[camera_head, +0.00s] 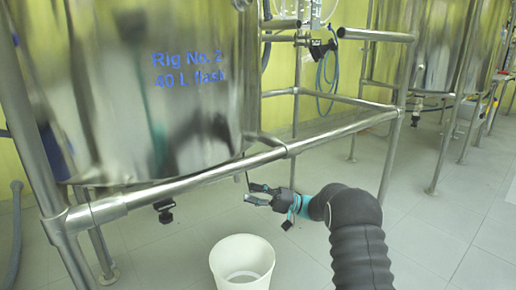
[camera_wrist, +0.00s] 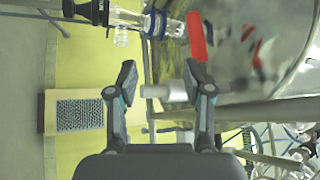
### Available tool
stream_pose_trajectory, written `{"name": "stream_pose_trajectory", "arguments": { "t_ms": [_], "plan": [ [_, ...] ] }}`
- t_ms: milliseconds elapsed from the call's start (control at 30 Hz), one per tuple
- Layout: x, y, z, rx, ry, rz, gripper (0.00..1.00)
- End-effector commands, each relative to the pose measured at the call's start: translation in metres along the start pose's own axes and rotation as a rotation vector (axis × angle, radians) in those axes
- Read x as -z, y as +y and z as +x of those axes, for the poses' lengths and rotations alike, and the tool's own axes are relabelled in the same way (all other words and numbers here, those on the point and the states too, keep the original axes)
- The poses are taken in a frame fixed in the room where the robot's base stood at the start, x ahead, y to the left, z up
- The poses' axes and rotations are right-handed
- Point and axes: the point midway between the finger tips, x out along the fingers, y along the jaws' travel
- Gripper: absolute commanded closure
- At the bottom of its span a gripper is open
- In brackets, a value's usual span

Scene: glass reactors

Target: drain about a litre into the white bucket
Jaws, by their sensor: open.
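The white bucket (camera_head: 242,262) stands on the floor below the steel vessel marked "Rig No. 2 40 L flask" (camera_head: 130,100) and looks empty from here. My gripper (camera_head: 254,193) is beneath the vessel's lower frame rail, above and slightly right of the bucket. In the wrist view my gripper (camera_wrist: 160,78) is open with nothing between its fingers. Beyond the fingertips is a glass outlet (camera_wrist: 127,19) with a blue collar (camera_wrist: 153,24). A red handle (camera_wrist: 197,36) shows just past the right fingertip; I cannot tell whether it touches.
The frame rail (camera_head: 200,178) runs just above my gripper, and an upright post (camera_head: 395,125) stands to the right. More steel vessels (camera_head: 430,45) stand at the back right.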

Motion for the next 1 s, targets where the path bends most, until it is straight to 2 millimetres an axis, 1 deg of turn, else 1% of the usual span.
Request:
{"name": "stream_pose_trajectory", "arguments": {
  "t_ms": [33, 100, 133, 200, 233, 300, 367, 400, 467, 533, 700, 867, 1000],
  "plan": [
    [-0.012, 0.021, -0.003, -0.066, -0.012, 0.096, 0.49],
    [-0.031, 0.046, -0.007, -0.160, -0.031, 0.223, 0.49],
    [-0.039, 0.054, -0.008, -0.204, -0.041, 0.273, 0.49],
    [-0.060, 0.066, -0.012, -0.309, -0.066, 0.377, 0.49],
    [-0.069, 0.068, -0.013, -0.355, -0.076, 0.416, 0.49],
    [-0.090, 0.070, -0.016, -0.470, -0.100, 0.500, 0.49],
    [-0.110, 0.068, -0.020, -0.575, -0.120, 0.560, 0.49],
    [-0.122, 0.064, -0.023, -0.644, -0.131, 0.593, 0.49],
    [-0.140, 0.057, -0.028, -0.744, -0.143, 0.630, 0.49],
    [-0.160, 0.045, -0.036, -0.860, -0.154, 0.658, 0.49],
    [-0.201, 0.011, -0.055, -1.113, -0.161, 0.669, 0.49],
    [-0.232, -0.027, -0.074, -1.317, -0.150, 0.624, 0.49],
    [-0.255, -0.060, -0.090, -1.469, -0.133, 0.553, 0.49]
  ]
}}
